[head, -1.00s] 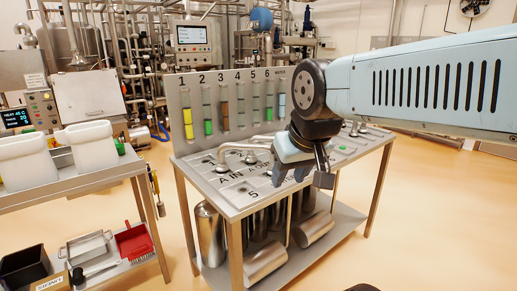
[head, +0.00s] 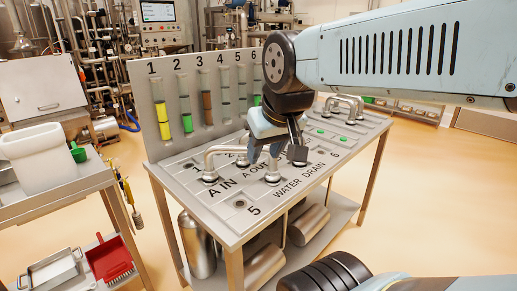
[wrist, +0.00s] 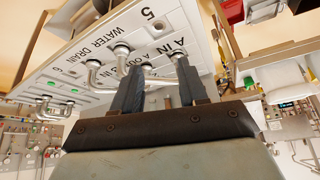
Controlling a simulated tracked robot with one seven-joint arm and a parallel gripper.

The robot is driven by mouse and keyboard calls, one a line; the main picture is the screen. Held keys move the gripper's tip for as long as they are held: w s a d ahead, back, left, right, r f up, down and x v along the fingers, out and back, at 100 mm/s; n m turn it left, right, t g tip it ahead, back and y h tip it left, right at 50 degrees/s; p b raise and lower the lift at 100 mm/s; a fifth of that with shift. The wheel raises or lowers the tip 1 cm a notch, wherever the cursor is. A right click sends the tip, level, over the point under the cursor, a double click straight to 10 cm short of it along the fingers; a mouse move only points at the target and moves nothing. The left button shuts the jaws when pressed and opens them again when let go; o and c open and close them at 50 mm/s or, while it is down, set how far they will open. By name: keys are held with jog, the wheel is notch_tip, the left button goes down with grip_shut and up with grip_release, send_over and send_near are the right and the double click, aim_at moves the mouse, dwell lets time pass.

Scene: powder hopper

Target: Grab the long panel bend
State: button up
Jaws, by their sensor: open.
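Several bent steel pipes stand on the flat panel top (head: 275,213). One bend (head: 212,158) rises from a port by the "A IN" label and runs right, partly hidden behind my gripper (head: 275,154). Another bend's foot (head: 272,176) stands just below the jaws. A further pair of bends (head: 347,103) stands at the far right end. I cannot tell for sure which is the long one. My gripper is open and points down above the near bends. In the wrist view, my gripper (wrist: 159,65) has pipework (wrist: 152,79) showing between and behind its two fingers, with nothing held.
An upright board (head: 206,95) with numbered sight tubes backs the panel. Steel cylinders (head: 262,266) lie on the shelf below. A side bench (head: 70,190) with a white container (head: 38,160) stands at left. The floor right of the panel is clear.

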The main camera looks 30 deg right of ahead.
jog(key=shift+d, duration=0.15)
jog(key=shift+o, duration=1.2)
jog(key=shift+w+d, duration=0.25)
jog(key=shift+o, duration=0.7)
jog(key=w, duration=0.2)
jog(key=w+m, duration=0.1)
jog(key=shift+d+f+t+h, duration=0.15)
jog(key=shift+d+t+h, duration=0.2)
jog(key=shift+t+h, duration=0.05)
jog(key=w+d+f+m+t+h, duration=0.1)
jog(key=w+d+f+m+t, duration=0.2)
jog(key=w+d, duration=0.6)
jog(key=w+d+f+m+t+h, duration=0.1)
jog(key=w+d+f+m+t, duration=0.15)
jog(key=w+d, duration=0.65)
jog(key=d+f+m+t+y, duration=0.1)
jog(key=f+m+t+y, duration=0.1)
jog(key=f, duration=0.2)
jog(key=d+f+m+t+y, duration=0.1)
jog(key=f+m+t+y, duration=0.1)
jog(key=f+y, duration=0.1)
jog(key=d+f+m+t+y, duration=0.2)
jog(key=f+m+t, duration=0.1)
jog(key=f, duration=0.1)
jog(key=shift+f+y, duration=0.4)
jog(key=shift+x, duration=6.7)
